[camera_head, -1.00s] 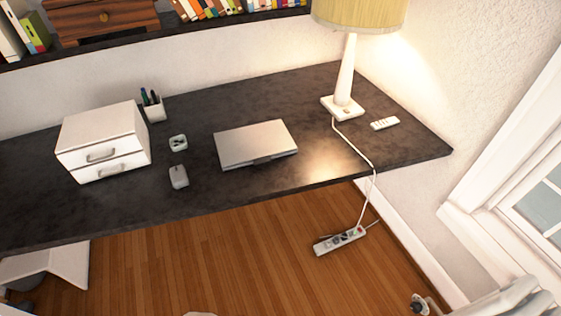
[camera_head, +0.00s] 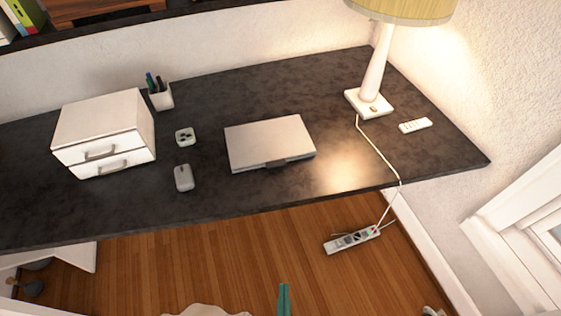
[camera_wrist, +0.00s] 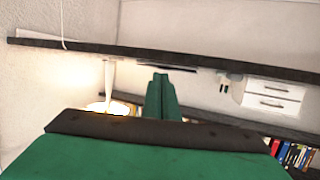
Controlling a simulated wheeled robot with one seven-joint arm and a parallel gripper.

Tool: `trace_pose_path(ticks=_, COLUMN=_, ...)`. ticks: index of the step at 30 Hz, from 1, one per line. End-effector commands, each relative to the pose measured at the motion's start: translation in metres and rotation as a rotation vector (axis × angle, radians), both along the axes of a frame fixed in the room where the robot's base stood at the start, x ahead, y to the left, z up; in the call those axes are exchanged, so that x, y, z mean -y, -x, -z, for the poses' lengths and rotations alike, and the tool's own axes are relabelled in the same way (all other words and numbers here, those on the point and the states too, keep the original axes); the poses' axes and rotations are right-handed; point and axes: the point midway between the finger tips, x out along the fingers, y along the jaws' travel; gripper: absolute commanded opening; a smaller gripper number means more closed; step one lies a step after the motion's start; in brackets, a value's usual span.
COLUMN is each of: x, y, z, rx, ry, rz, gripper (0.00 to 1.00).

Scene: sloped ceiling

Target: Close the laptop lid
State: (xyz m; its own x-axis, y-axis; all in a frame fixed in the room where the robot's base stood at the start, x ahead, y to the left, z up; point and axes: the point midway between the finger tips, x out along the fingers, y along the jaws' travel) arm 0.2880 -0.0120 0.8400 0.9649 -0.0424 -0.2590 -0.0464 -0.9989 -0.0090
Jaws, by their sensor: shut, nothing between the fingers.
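The silver laptop (camera_head: 270,143) lies on the dark desk, left of the lamp. Its lid looks down flat or nearly flat; I cannot tell whether a small gap remains at the front edge. In the wrist view, which is upside down, the laptop (camera_wrist: 178,68) shows only as a thin strip beyond my fingertips. My gripper (camera_head: 284,290) shows as a teal tip at the bottom of the head view, in front of the desk and apart from the laptop. In the wrist view my gripper (camera_wrist: 160,78) has its green fingers together and empty.
A power strip (camera_head: 352,240) lies on the floor.

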Motion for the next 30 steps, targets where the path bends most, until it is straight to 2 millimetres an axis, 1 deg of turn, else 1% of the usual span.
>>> trace_pose_path(ticks=1, x=0.003, y=-0.019, z=0.002, rx=0.005, ry=-0.005, rz=0.007, gripper=0.00)
trace_pose_path(ticks=4, x=0.006, y=-0.051, z=0.011, rx=-0.007, ry=-0.015, rz=0.008, gripper=0.00)
trace_pose_path(ticks=8, x=0.009, y=-0.094, z=0.015, rx=-0.019, ry=-0.028, rz=-0.003, gripper=0.00)
trace_pose_path(ticks=9, x=0.010, y=-0.108, z=0.015, rx=-0.021, ry=-0.031, rz=-0.009, gripper=0.00)
trace_pose_path(ticks=14, x=0.015, y=-0.161, z=0.007, rx=-0.029, ry=-0.041, rz=-0.041, gripper=0.00)
trace_pose_path(ticks=18, x=0.019, y=-0.207, z=-0.008, rx=-0.029, ry=-0.044, rz=-0.088, gripper=0.00)
trace_pose_path(ticks=20, x=0.020, y=-0.226, z=-0.017, rx=-0.026, ry=-0.040, rz=-0.115, gripper=0.00)
trace_pose_path(ticks=21, x=0.020, y=-0.238, z=-0.024, rx=-0.024, ry=-0.037, rz=-0.134, gripper=0.00)
trace_pose_path(ticks=24, x=0.021, y=-0.264, z=-0.042, rx=-0.019, ry=-0.028, rz=-0.180, gripper=0.00)
trace_pose_path(ticks=27, x=0.022, y=-0.284, z=-0.058, rx=-0.013, ry=-0.015, rz=-0.223, gripper=0.00)
trace_pose_path(ticks=30, x=0.022, y=-0.297, z=-0.071, rx=-0.010, ry=-0.002, rz=-0.256, gripper=0.00)
